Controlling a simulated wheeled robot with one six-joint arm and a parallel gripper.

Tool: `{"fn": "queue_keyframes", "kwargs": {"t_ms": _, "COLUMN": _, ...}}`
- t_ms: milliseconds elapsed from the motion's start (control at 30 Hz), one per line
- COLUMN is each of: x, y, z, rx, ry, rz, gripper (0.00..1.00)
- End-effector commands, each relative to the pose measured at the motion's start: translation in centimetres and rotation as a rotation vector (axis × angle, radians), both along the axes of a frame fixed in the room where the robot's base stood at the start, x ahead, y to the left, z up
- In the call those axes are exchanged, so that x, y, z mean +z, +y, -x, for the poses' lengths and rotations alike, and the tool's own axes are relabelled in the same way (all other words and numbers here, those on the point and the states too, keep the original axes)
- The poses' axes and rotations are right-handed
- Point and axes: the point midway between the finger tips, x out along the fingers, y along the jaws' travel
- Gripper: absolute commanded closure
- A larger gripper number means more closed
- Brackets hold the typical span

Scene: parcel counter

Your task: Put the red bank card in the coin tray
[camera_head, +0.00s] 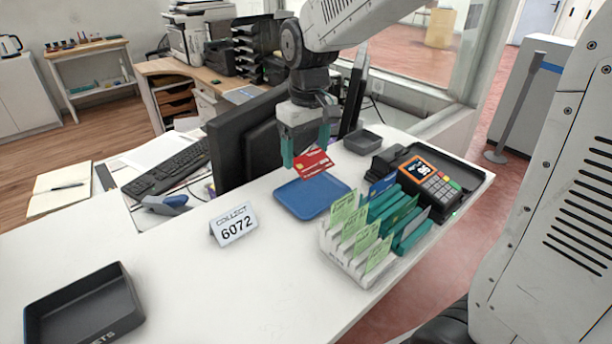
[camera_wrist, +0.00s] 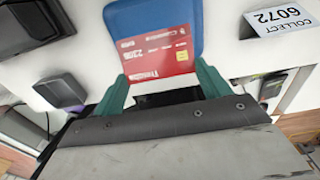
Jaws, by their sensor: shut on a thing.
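My gripper (camera_head: 306,160) has teal fingers and is shut on the red bank card (camera_head: 313,166), which is tilted and held above the counter. In the wrist view, the card (camera_wrist: 155,58) lies between the fingertips (camera_wrist: 162,82), with its printed face showing. A shallow blue tray (camera_head: 312,197), which looks like the coin tray, lies empty on the white counter just below and in front of the card. In the wrist view, the card covers part of the blue tray (camera_wrist: 150,18). The card and tray look apart; the exact gap cannot be told.
A white rack (camera_head: 345,258) of green and teal cards stands right of the tray, with a card terminal (camera_head: 428,180) behind it. A "COLLECT 6072" sign (camera_head: 233,225) stands left. A small dark tray (camera_head: 363,142), monitor (camera_head: 245,140) and black bin (camera_head: 82,305) are also around.

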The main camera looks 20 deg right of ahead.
Motion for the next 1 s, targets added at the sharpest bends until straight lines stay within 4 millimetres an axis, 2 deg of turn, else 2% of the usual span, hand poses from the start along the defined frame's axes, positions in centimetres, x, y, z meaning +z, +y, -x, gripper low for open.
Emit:
{"fn": "queue_keyframes", "kwargs": {"t_ms": 100, "x": -2.1, "y": 0.0, "z": 0.1, "rx": 0.001, "ry": 0.003, "rz": 0.000, "gripper": 0.45}}
{"fn": "queue_keyframes", "kwargs": {"t_ms": 333, "x": -3.9, "y": 0.0, "z": 0.0, "rx": -0.001, "ry": 0.001, "rz": 0.000, "gripper": 0.45}}
{"fn": "queue_keyframes", "kwargs": {"t_ms": 500, "x": -6.3, "y": -0.1, "z": 0.0, "rx": -0.003, "ry": 0.002, "rz": 0.001, "gripper": 0.45}}
{"fn": "queue_keyframes", "kwargs": {"t_ms": 900, "x": -7.0, "y": -0.1, "z": 0.0, "rx": -0.002, "ry": 0.001, "rz": 0.000, "gripper": 0.45}}
{"fn": "queue_keyframes", "kwargs": {"t_ms": 933, "x": -7.0, "y": -0.1, "z": 0.0, "rx": -0.002, "ry": 0.000, "rz": 0.000, "gripper": 0.16}}
{"fn": "queue_keyframes", "kwargs": {"t_ms": 1000, "x": -6.9, "y": -0.1, "z": 0.0, "rx": -0.002, "ry": 0.000, "rz": 0.000, "gripper": 0.03}}
